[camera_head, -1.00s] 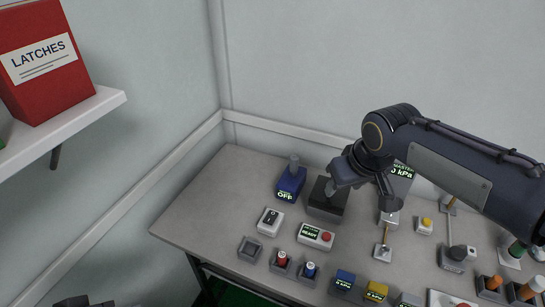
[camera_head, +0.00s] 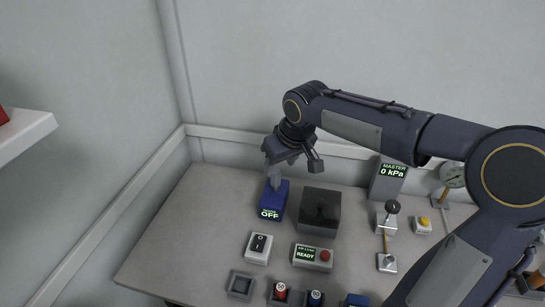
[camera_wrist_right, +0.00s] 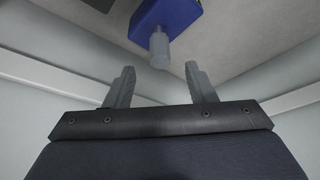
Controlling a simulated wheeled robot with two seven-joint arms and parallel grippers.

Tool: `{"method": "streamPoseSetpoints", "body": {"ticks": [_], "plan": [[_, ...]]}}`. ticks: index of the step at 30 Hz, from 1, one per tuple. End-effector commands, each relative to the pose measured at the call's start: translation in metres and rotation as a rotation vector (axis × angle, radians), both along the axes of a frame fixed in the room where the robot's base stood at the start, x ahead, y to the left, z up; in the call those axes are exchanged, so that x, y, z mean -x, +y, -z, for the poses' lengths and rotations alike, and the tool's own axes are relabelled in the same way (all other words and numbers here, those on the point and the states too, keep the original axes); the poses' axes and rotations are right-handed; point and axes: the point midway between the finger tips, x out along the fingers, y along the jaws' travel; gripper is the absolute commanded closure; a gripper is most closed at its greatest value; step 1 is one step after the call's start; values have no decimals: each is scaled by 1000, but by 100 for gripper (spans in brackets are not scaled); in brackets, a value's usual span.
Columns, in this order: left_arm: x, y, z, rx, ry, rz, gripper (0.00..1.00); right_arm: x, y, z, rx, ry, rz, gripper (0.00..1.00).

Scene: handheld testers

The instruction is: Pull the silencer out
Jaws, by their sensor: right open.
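A blue box (camera_head: 267,206) with a lit label reading "OFF" stands at the back left of the table. A grey upright cylinder (camera_wrist_right: 159,48) sticks out of the blue box (camera_wrist_right: 163,17) in the right wrist view; it looks like the silencer. My right gripper (camera_head: 276,181) is over the blue box in the head view, where it largely hides the cylinder. In the wrist view, my right gripper (camera_wrist_right: 160,80) is open and empty. The cylinder's end lies just beyond its fingertips, roughly centred between them. My left gripper is not in view.
A black box (camera_head: 320,212) stands right beside the blue box. A white rocker switch (camera_head: 259,246) and a "READY" box (camera_head: 312,257) are in front. A "MASTER 0 kPa" display (camera_head: 388,178), a black-knobbed lever (camera_head: 392,207) and a yellow button (camera_head: 424,221) are to the right.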

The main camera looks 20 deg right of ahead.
Motion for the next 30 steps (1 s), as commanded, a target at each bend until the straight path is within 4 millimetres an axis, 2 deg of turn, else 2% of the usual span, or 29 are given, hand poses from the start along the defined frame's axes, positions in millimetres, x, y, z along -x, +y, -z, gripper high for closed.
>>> {"method": "streamPoseSetpoints", "body": {"ticks": [5,15,21,29,30], "plan": [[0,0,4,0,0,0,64,-7,1,16,-2,1,-1,50],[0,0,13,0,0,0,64,-25,3,62,-3,1,-1,50],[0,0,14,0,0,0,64,-30,4,72,-1,-1,0,50],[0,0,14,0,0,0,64,-30,4,72,-1,-1,1,50],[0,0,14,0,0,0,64,-30,4,72,-1,-1,1,55]]}}
